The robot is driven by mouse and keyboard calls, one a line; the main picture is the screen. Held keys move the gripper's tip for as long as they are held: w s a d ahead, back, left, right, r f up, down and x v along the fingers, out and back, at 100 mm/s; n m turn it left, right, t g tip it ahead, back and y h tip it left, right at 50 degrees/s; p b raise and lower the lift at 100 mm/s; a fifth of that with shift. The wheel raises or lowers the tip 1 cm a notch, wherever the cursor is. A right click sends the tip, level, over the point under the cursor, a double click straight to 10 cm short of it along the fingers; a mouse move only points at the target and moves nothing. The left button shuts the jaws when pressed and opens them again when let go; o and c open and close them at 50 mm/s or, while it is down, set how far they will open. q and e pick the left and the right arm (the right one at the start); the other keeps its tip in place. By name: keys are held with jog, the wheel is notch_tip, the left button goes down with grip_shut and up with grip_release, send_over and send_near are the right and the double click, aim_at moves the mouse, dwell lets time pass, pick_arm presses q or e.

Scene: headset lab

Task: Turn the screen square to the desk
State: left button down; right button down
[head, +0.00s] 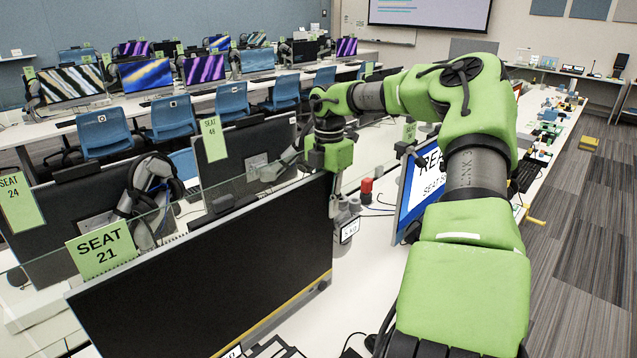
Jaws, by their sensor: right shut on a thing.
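The large black screen (215,265) stands in front of me and sits at a slant, its right end farther back than its left. A yellow strip runs along its lower right edge. The arm from the right reaches over the desk (365,255) and bends down. My right gripper (335,208) points down at the upper right corner of the screen and is shut on its edge. The fingertips are small and partly hidden by the screen. My left gripper is not in view.
A green SEAT 21 card (103,249) stands behind the screen's left part. A blue-edged monitor (418,185) is farther right, partly behind my arm. Headsets (150,190) hang behind the screen.

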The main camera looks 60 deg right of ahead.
jog(key=shift+w+d+r, duration=0.15)
jog(key=shift+r, duration=0.05)
jog(key=c, duration=1.9)
grip_release()
jog(key=shift+w+d+f, duration=0.1)
jog(key=shift+w+f, duration=0.05)
jog(key=shift+f, duration=0.05)
notch_tip(320, 180, up, 12)
jog(key=shift+r, duration=0.1)
